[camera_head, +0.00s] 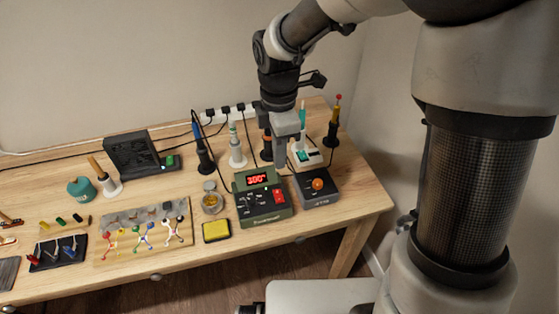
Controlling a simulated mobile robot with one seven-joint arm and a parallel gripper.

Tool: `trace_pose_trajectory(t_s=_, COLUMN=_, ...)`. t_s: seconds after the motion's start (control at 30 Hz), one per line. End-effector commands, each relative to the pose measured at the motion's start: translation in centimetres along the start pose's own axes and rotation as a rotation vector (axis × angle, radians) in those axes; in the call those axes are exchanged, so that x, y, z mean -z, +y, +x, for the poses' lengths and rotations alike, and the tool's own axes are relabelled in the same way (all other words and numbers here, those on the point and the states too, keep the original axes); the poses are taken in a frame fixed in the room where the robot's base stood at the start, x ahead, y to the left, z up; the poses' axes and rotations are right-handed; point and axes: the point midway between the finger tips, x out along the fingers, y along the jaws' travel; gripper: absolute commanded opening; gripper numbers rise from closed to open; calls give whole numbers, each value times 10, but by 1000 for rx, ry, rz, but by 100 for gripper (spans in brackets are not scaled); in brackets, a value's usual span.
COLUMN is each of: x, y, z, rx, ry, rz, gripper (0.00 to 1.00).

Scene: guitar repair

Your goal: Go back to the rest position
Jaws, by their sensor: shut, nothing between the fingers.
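My gripper (281,157) points down over the right part of the wooden workbench. It is shut with nothing held. In the picture it overlaps the space just behind the green soldering station (264,201), whose display is lit red. I cannot tell how high its fingertips are above the bench. My arm comes in from the upper right, and the gripper hides part of the tools behind it.
The workbench (340,196) has bare wood at its right end. A black unit with an orange knob (318,185) stands beside the station. Upright tools, including a blue-handled iron (203,147), stand behind. A yellow sponge (216,231) and a clip board (110,246) lie left.

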Motion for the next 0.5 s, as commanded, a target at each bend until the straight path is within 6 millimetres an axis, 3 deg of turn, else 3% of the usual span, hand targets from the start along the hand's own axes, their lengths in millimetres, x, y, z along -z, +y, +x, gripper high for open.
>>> trace_pose_trajectory(t_s=0.5, x=-1, y=-1, z=-4, rx=-5, ry=-2, rz=13, gripper=0)
